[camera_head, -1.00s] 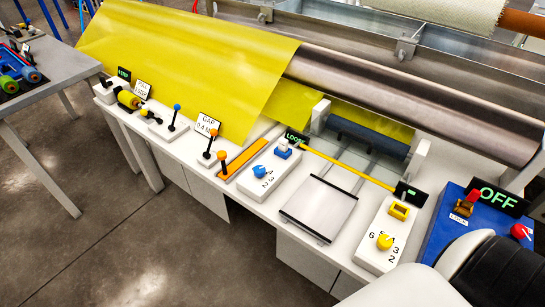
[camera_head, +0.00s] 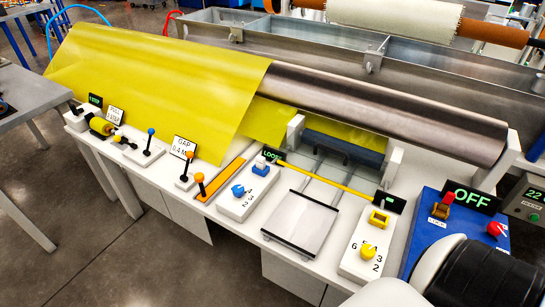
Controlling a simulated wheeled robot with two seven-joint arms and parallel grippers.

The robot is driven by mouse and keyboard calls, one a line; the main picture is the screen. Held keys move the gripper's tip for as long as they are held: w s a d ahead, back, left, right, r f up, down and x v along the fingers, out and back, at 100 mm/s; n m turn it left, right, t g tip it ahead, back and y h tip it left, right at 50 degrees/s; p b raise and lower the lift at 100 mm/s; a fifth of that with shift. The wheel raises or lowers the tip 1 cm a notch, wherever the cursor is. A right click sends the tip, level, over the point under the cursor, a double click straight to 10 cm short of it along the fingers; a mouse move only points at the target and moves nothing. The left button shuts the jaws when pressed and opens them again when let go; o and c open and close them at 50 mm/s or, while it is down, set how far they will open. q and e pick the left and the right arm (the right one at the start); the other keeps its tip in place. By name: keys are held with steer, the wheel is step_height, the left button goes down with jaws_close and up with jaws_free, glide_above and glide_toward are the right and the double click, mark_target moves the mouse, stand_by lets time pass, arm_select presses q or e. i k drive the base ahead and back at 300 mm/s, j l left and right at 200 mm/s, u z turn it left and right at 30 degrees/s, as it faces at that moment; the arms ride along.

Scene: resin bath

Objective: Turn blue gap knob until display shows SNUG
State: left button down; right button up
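The blue gap knob (camera_head: 238,190) sits on a white numbered panel (camera_head: 232,208) left of centre on the white bench. Numbers 2 and 3 show beside it. A small dark display (camera_head: 271,156) behind that panel reads what looks like LOOSE in green. A blue block with a white top (camera_head: 262,168) stands between the knob and the display. A white rounded part of my arm fills the bottom right corner. Neither gripper shows, and nothing touches the knob.
A yellow knob (camera_head: 368,250) sits on another white panel at right. A blue box (camera_head: 418,231) with an OFF display (camera_head: 473,200) stands beyond it. Upright levers (camera_head: 150,142) line the bench's left part. A yellow sheet (camera_head: 160,85) hangs over the back.

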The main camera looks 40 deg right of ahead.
mark_target(237, 190)
steer(key=i+z, duration=0.25)
steer(key=z, duration=0.15)
steer(key=i+j+z, duration=0.1)
steer(key=i+z, duration=0.15)
steer(key=z, duration=0.15)
